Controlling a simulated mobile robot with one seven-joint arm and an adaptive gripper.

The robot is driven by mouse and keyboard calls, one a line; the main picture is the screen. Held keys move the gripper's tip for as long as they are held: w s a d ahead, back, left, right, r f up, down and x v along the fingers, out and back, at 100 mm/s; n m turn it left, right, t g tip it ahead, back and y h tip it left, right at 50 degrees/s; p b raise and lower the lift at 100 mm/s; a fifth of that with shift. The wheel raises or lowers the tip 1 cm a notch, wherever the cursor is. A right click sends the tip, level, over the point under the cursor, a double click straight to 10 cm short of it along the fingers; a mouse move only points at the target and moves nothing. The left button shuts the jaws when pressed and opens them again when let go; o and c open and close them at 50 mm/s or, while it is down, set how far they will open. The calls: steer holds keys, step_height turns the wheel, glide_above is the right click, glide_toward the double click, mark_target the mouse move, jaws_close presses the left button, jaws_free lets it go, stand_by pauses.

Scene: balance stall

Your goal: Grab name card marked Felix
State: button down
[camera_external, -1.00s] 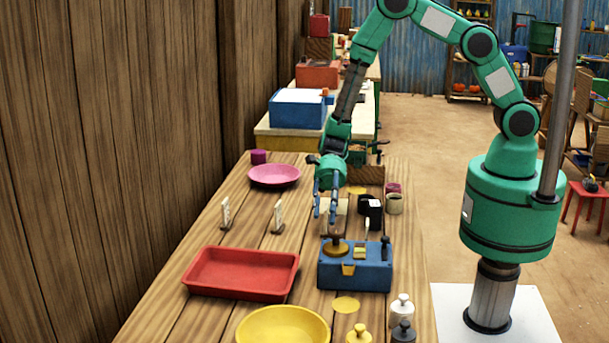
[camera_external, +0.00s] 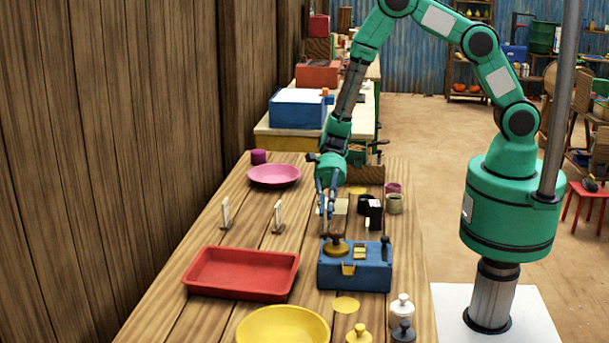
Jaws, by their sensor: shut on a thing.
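My gripper (camera_external: 326,208) points down above the table, behind the brown-topped stamp on the blue box. It is shut on a thin, pale, card-like thing that is mostly hidden by the fingers; no name can be read on it. Two white name cards stand upright in small holders on the left half of the table, a left card (camera_external: 226,213) and a right card (camera_external: 278,217). Their writing is too small to read, so I cannot tell which card is marked Felix.
A red tray (camera_external: 190,277), yellow bowl (camera_external: 282,330) and pink plate (camera_external: 274,175) stand on the table. The blue box (camera_external: 354,273) is just in front of my gripper. A black container (camera_external: 375,214) and cup (camera_external: 394,204) are to its right. Bare wood lies around the cards.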

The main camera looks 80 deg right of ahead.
mark_target(327, 228)
step_height(327, 228, up, 10)
steer(key=p, duration=0.2)
steer(key=shift+f, duration=0.25)
stand_by(0.7)
